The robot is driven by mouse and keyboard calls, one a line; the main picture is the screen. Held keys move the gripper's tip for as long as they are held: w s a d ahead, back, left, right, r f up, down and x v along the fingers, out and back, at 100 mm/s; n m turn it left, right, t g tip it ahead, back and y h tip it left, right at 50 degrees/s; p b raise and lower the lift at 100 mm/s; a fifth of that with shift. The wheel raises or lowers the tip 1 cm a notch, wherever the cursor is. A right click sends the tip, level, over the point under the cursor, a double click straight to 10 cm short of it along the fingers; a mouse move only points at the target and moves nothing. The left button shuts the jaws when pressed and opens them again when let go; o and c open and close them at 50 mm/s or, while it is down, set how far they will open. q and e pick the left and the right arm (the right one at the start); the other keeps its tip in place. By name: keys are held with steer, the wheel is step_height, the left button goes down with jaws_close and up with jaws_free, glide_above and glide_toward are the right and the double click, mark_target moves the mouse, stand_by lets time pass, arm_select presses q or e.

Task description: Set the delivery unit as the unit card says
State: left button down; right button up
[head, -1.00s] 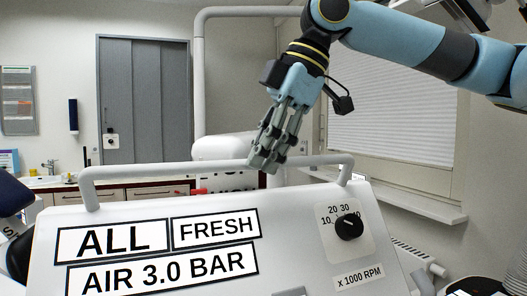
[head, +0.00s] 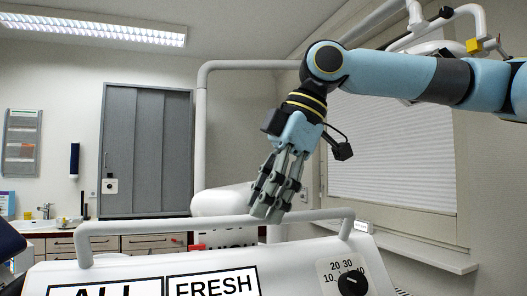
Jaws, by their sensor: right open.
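The white delivery unit (head: 140,266) fills the bottom of the head view, cut off by the lower edge. Its grey handle bar (head: 160,226) runs along the top. Labels reading ALL (head: 105,291) and FRESH (head: 212,284) show on its face, ALL partly cut off. A black knob (head: 352,285) sits at the right on a scale; 20, 30 and 10 are legible. Its pointer setting cannot be told. My right gripper (head: 267,211) is open and empty, pointing down, its fingertips overlapping the handle bar in the picture; contact cannot be told. My left gripper is not in view.
A white pole (head: 201,130) rises behind the unit. A window with a blind (head: 390,155) and a sill are at the right. A counter with a sink (head: 40,225) and a grey sliding door (head: 150,150) stand at the back left.

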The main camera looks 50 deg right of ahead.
step_height(320, 180, up, 8)
steer(key=shift+a+r, duration=0.15)
steer(key=shift+r, duration=0.05)
stand_by(0.8)
